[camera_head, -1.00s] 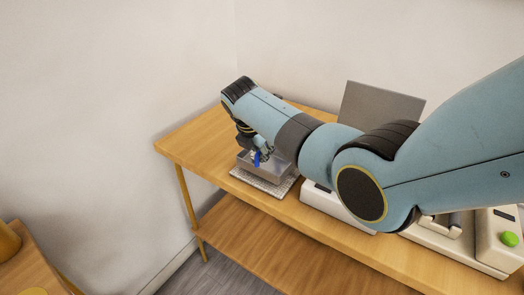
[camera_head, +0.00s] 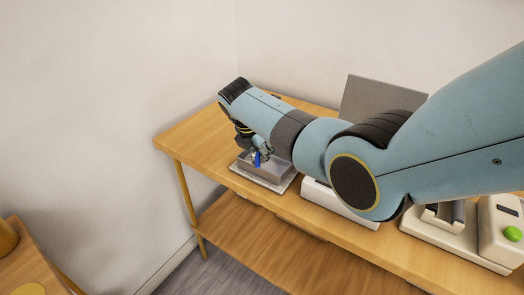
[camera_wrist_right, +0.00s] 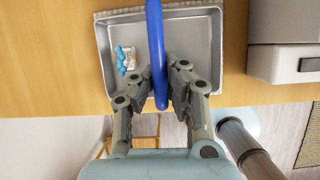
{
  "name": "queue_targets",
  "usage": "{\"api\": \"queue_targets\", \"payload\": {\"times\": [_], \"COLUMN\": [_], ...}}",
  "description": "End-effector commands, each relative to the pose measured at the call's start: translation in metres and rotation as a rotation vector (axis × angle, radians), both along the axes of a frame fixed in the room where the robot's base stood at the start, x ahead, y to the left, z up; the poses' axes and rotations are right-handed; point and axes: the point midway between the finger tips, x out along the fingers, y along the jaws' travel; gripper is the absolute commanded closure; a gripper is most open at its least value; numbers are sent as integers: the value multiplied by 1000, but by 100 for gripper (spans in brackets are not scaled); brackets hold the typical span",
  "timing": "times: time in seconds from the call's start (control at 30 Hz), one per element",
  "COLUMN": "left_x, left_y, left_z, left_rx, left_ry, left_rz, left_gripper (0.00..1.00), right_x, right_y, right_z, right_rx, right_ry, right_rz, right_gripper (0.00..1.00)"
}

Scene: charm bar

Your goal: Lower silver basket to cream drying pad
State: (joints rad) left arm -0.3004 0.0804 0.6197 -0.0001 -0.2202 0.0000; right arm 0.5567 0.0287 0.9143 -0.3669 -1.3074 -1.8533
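The silver basket (camera_head: 268,173) is a shallow metal tray with a blue handle (camera_wrist_right: 154,40). In the head view it sits low over the cream drying pad (camera_head: 284,188), covering most of it. I cannot tell whether the basket touches the pad. My right gripper (camera_head: 259,155) is shut on the blue handle; the wrist view shows its fingers (camera_wrist_right: 161,73) on either side of it. The silver basket (camera_wrist_right: 112,35) looks level there. A small blue and pale charm (camera_wrist_right: 126,60) lies inside it. My left gripper is not in view.
A pale machine (camera_head: 338,203) with a grey raised panel (camera_head: 375,98) stands right of the pad. A pale unit with a green button (camera_head: 513,233) is farther right. The wooden table (camera_head: 190,143) is clear at its left end.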

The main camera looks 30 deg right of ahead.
Motion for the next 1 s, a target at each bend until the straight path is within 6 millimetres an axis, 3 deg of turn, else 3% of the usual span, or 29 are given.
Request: {"api": "queue_targets", "payload": {"times": [0.97,1.0], "left_x": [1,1], "left_y": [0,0], "left_z": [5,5], "left_rx": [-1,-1], "left_ry": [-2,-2], "left_rz": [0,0], "left_gripper": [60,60], "right_x": [1,1], "right_y": [0,0], "right_z": [-1,-1], "right_rx": [-2,-2], "right_ry": [1,1], "right_rz": [-2,-2], "right_gripper": [100,95]}}
